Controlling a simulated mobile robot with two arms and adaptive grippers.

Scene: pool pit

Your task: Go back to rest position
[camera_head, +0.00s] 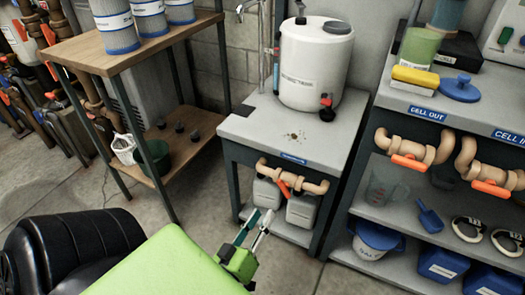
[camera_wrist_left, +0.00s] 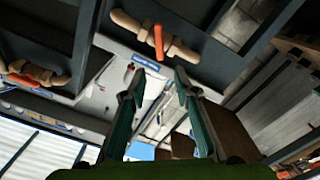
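My left gripper (camera_head: 262,214) is in the lower middle of the head view, on its green arm. It is in front of the small grey stand with the white tank. Its two slim fingers point up and away from me. In the left wrist view the fingers of the left gripper (camera_wrist_left: 158,76) stand apart with nothing between them, so it is open and empty. My right gripper is in neither view.
The grey stand (camera_head: 254,128) carries a white tank (camera_head: 312,68), with pale jugs below. A wooden shelf (camera_head: 96,50) with filter cartridges stands left. A grey shelf unit (camera_head: 400,97) with pipes and orange valves stands right. Bare concrete floor (camera_head: 190,222) lies between.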

